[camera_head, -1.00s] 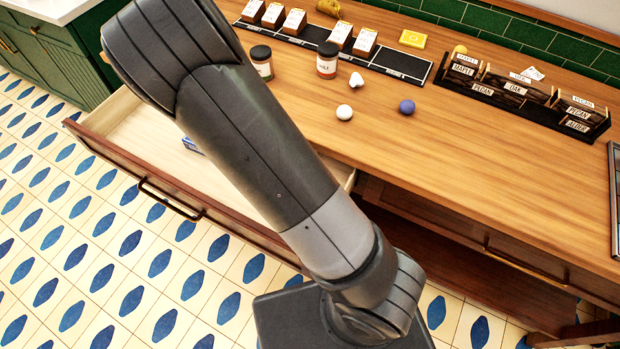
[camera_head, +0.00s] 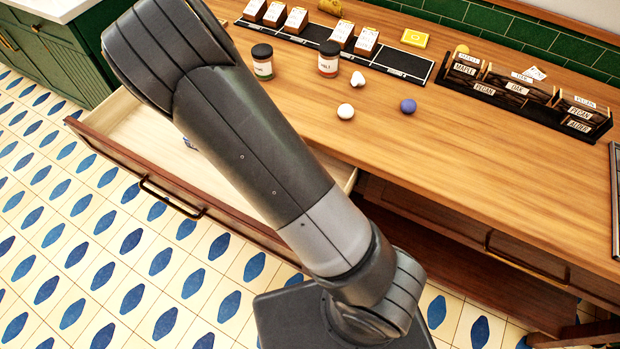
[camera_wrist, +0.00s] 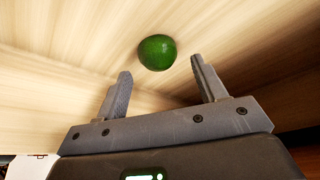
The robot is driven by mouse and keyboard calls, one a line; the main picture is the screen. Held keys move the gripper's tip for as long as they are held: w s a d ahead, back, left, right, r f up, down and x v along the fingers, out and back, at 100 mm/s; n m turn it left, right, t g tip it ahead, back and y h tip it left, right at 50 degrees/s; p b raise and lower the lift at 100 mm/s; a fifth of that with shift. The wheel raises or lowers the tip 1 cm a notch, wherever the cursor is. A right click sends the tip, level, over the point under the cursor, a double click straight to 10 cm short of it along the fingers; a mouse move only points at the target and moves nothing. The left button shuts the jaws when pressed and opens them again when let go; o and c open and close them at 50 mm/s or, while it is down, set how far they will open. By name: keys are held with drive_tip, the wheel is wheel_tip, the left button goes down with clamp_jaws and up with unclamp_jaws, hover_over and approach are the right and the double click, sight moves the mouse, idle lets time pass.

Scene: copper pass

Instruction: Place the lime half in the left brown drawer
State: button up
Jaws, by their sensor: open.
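The lime half (camera_wrist: 157,52) shows its dark green rounded skin in the wrist view. It lies on pale wood that looks like the inside of the drawer, just beyond my fingertips and between their lines. My gripper (camera_wrist: 161,72) is open, with a finger to each side and a gap between the lime half and both fingers. The left brown drawer (camera_head: 128,160) is pulled out in the head view, with a pale interior (camera_head: 140,130) and a dark handle (camera_head: 170,198). My arm hides much of that interior, and the gripper and lime half are hidden there.
On the counter stand two dark-lidded jars (camera_head: 262,62) (camera_head: 328,60), two white pieces (camera_head: 346,112) (camera_head: 358,79), a blue ball (camera_head: 408,106) and a black label rack (camera_head: 522,98).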

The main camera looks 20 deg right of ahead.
drive_tip(key=shift+r, duration=0.1)
drive_tip(key=shift+r, duration=0.25)
drive_tip(key=w+v, duration=0.1)
drive_tip(key=v, duration=1.1)
drive_tip(key=s+d+r+n+t+y, duration=0.1)
drive_tip(key=s+r+n, duration=0.3)
drive_tip(key=r, duration=0.4)
drive_tip(key=s+d+r+n+t+y, duration=0.2)
drive_tip(key=s+r+n, duration=0.2)
drive_tip(key=r+n, duration=0.2)
drive_tip(key=s+d+r+n+t+y, duration=0.1)
drive_tip(key=s+r+n, duration=0.3)
drive_tip(key=r, duration=0.7)
drive_tip(key=shift+d+n+t+y, duration=0.3)
drive_tip(key=shift+d+n+t, duration=0.15)
drive_tip(key=shift+n, duration=0.45)
drive_tip(key=shift+c, duration=0.4)
